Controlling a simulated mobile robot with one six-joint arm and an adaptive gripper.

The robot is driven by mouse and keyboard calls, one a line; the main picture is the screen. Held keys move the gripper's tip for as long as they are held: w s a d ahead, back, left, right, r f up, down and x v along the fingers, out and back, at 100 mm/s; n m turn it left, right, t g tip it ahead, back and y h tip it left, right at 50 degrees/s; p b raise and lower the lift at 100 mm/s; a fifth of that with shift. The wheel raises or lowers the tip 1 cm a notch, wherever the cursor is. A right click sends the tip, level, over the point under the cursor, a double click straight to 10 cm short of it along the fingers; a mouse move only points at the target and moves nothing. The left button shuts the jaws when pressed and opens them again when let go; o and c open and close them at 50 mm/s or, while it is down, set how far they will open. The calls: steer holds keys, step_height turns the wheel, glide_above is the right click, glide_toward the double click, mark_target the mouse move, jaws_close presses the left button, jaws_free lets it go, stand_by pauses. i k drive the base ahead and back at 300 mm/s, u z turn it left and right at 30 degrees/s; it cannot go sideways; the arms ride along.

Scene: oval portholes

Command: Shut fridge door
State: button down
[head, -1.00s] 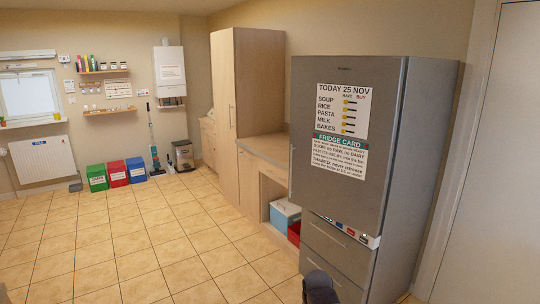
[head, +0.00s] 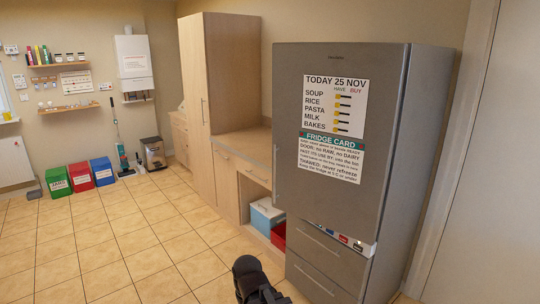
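The grey fridge stands at the right of the head view. Its tall upper door (head: 310,185) carries a menu sheet and a fridge card, with a thin handle along its left edge. The door's left edge sits a little out past the drawers below, so it looks slightly ajar; the size of any gap is hidden. A strip with small coloured items shows under the door. My gripper (head: 251,281), dark and partly cut off by the bottom edge, is low, left of the fridge drawers and apart from the door in the picture. Its fingers cannot be made out.
A tall wooden cupboard (head: 226,105) and a low counter (head: 245,140) stand left of the fridge. A blue-and-white box (head: 266,216) and a red box (head: 278,236) sit under the counter. Tiled floor (head: 140,240) is clear at the left. A white door (head: 490,170) is at right.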

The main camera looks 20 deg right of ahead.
mark_target(336, 181)
steer(key=z, duration=0.2)
steer(key=i, duration=1)
steer(key=z, duration=0.4)
